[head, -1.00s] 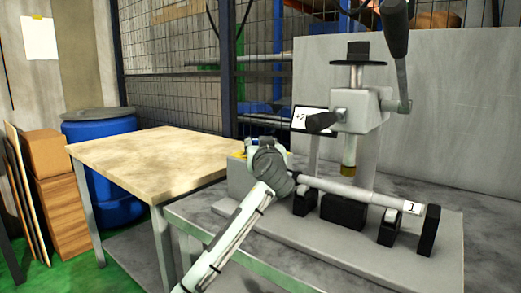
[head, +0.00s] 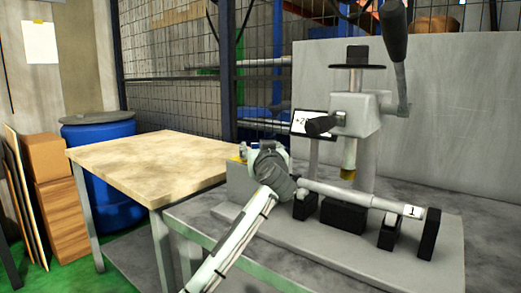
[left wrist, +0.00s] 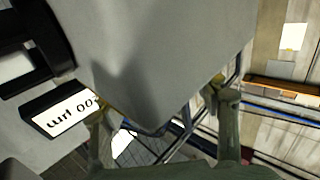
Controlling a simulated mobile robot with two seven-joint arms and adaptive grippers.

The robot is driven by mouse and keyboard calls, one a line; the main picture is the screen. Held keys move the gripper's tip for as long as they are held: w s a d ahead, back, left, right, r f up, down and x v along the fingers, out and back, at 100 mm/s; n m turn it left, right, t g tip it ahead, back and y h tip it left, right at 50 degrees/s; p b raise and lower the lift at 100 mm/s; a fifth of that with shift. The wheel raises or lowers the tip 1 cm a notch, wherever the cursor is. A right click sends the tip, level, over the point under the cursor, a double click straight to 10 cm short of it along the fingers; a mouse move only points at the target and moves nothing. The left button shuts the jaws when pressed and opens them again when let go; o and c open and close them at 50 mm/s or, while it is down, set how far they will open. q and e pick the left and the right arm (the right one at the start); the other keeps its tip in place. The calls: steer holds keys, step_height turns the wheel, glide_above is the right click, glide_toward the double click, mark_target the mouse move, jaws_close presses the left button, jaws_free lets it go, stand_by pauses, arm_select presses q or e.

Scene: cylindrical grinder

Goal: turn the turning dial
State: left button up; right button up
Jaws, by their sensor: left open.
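The grinder stands on a grey plate. A black disc (head: 357,67) sits on its upright spindle, and a black knob (head: 318,126) sticks out beside a white display (head: 299,122) reading "+2", the rest hidden. I cannot tell for sure which part is the turning dial. My left gripper (head: 246,152) is at the grey block at the left end of the horizontal shaft (head: 340,190); contact cannot be told. My right gripper is out of view.
A black lever (head: 396,35) rises at the grinder's upper right. A grey panel (head: 460,110) closes the back.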

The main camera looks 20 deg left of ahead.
arm_select(q)
steer(key=v, duration=1.2)
